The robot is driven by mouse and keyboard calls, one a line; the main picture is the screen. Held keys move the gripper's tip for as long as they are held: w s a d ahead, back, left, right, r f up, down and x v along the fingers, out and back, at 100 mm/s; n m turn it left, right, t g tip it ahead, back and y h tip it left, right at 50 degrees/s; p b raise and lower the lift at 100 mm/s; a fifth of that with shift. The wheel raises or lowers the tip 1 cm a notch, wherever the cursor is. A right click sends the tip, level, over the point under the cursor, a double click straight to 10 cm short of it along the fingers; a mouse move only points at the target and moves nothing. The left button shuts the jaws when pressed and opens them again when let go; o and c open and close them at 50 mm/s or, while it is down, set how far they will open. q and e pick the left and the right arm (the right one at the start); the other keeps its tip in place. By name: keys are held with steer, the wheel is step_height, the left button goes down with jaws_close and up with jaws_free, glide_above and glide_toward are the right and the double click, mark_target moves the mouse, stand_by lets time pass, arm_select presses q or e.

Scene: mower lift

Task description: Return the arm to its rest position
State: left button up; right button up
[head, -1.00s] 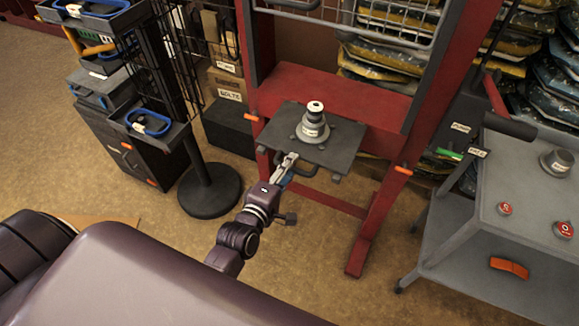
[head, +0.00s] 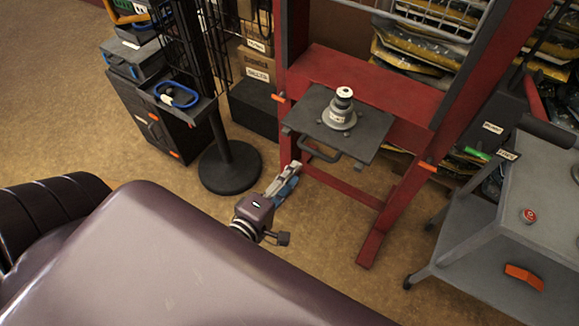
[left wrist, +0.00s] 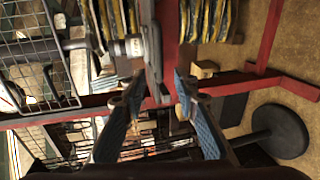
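My left gripper (head: 284,181) is low and left of the lift's platform, near the foot of the red frame in the head view. In the left wrist view its two blue-padded fingers (left wrist: 158,88) are apart with nothing held between them. The dark platform (head: 373,134) has a front handle (head: 322,156), and the gripper is clear of it. A grey stepped part (head: 342,112) stands upright on the platform. It shows sideways in the left wrist view (left wrist: 126,47). My right gripper is not in view.
The red lift frame (head: 378,234) stands ahead. A black rack's round base (head: 230,168) is close left of my gripper. A grey cart (head: 497,262) with a red button (head: 528,216) stands at the right. Bare floor lies between frame and cart.

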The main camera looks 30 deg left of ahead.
arm_select(q)
steer(key=shift+s+r, duration=0.15)
steer(key=shift+s, duration=0.2)
stand_by(0.3)
steer(key=s+d+f+m+g, duration=0.1)
steer(key=s+f+m+g, duration=0.15)
steer(key=f, duration=0.75)
steer(key=s+d+f+m+g, duration=0.15)
steer(key=s+f+m, duration=0.25)
steer(key=f, duration=0.7)
steer(key=s+d+f+m+g, duration=0.1)
steer(key=s+f+m+g, duration=0.2)
steer(key=f, duration=0.7)
steer(key=s+a+f+m+g, duration=0.1)
steer(key=s+f+m+g, duration=0.1)
steer(key=s+f, duration=0.4)
steer(key=s+a+f+m+g, duration=0.2)
steer(key=s+f+m, duration=0.3)
steer(key=s, duration=0.4)
steer(key=s+a+f+m+g+b, duration=0.1)
steer(key=s+a+f+m+g, duration=0.1)
steer(key=s+f, duration=0.5)
steer(key=shift+s+a+f+m+g+y, duration=0.25)
steer(key=shift+s+f+m+g+y, duration=0.1)
steer(key=shift+s+m+g, duration=0.45)
